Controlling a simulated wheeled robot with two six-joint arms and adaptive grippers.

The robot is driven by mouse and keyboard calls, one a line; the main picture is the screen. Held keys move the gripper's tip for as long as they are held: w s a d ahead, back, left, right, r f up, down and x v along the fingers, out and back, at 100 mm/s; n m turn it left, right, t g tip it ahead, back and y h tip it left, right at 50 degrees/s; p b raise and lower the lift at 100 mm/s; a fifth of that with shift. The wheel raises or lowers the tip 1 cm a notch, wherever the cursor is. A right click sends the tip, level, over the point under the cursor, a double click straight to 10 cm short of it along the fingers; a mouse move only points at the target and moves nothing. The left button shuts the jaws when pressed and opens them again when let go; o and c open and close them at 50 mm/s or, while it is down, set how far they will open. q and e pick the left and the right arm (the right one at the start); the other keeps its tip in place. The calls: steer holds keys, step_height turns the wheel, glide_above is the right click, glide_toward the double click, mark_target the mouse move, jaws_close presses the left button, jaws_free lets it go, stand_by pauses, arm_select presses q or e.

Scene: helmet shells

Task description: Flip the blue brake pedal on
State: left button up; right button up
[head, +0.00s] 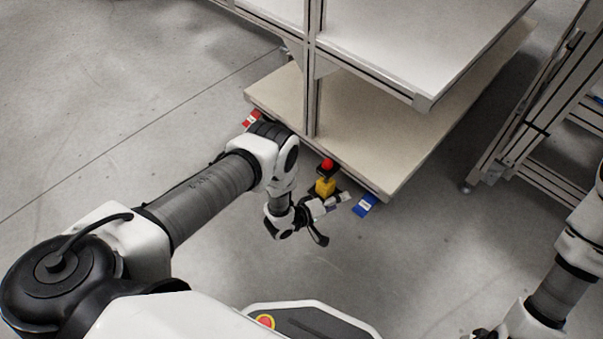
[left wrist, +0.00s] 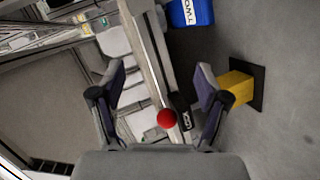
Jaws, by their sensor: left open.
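The blue brake pedal (head: 365,205) sits low by the front corner of the beige lower shelf, just right of my left gripper in the head view. It also shows at the top of the left wrist view (left wrist: 191,12), with white lettering, beyond the fingertips and right of the midline. My left gripper (head: 332,217) is open, with nothing between its fingers, and apart from the pedal. Its two spread fingers show in the left wrist view (left wrist: 160,80). My right arm enters at the right edge of the head view; its gripper is not clearly visible.
A red pedal (head: 250,119) lies farther left, partly behind my arm. The beige shelf (head: 385,150) overhangs nearby. Grey floor (head: 400,270) is clear in front.

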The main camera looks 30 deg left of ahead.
arm_select(q)
steer(key=s+a+r+m+g+y+p, duration=0.1)
steer(key=s+a+r+g+y+p, duration=0.1)
steer(key=s+r+p, duration=0.3)
steer(key=s+a+r+m+g+y+p, duration=0.2)
steer(key=s+a+r+g+p, duration=0.1)
steer(key=r+p, duration=0.7)
step_height(320, 180, up, 3)
steer(key=s+a, duration=0.1)
steer(key=s, duration=0.1)
steer(key=shift+s+a+f+m+y, duration=0.2)
steer(key=shift+s+a+m+y, duration=0.1)
steer(key=shift+s+a+y, duration=0.1)
